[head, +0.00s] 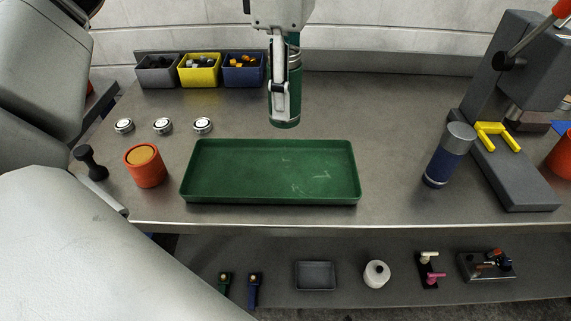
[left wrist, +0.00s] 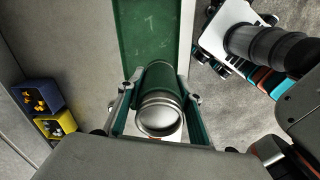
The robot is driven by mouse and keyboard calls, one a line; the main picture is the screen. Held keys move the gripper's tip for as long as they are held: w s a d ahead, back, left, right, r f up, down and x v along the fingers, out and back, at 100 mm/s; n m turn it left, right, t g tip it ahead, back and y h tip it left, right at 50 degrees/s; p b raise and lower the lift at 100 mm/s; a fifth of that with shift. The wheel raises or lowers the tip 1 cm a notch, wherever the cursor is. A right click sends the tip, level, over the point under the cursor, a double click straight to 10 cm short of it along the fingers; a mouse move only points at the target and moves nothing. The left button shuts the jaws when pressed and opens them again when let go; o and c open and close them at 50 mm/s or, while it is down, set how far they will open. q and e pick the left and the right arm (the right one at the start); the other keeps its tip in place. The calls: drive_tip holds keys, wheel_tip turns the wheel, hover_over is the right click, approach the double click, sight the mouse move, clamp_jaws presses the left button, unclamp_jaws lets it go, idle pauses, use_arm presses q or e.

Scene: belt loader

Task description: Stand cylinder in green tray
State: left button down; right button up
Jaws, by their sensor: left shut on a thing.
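A dark green cylinder (head: 293,88) with silver bands is held roughly upright in my left gripper (head: 278,92). It hangs behind the far rim of the green tray (head: 272,198), its lower end apart from the tray in the picture. In the left wrist view the cylinder (left wrist: 160,84) lies between the two fingers, its silver end (left wrist: 159,114) toward the camera, and part of the tray (left wrist: 148,30) shows beyond it. The tray is empty. My right gripper is not in view.
A blue cylinder with a silver cap (head: 447,158) stands right of the tray, beside a grey press (head: 510,165). An orange cup (head: 145,166) and several silver discs (head: 163,126) are at left. Grey, yellow and blue bins (head: 200,80) stand behind. A lower shelf (head: 340,297) holds small items.

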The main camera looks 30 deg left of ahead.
use_arm(q)
wheel_tip(320, 180, down, 13)
drive_tip(key=shift+r+b, duration=0.2)
drive_tip(key=shift+b, duration=0.75)
wheel_tip(320, 180, down, 4)
drive_tip(key=shift+w+f+b, duration=0.1)
drive_tip(key=shift+b, duration=0.2)
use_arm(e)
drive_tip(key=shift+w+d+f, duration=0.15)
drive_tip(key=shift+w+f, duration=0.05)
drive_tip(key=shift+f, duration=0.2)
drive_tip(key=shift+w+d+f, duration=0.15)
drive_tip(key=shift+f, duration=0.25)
use_arm(q)
drive_tip(key=c, duration=1.4)
unclamp_jaws()
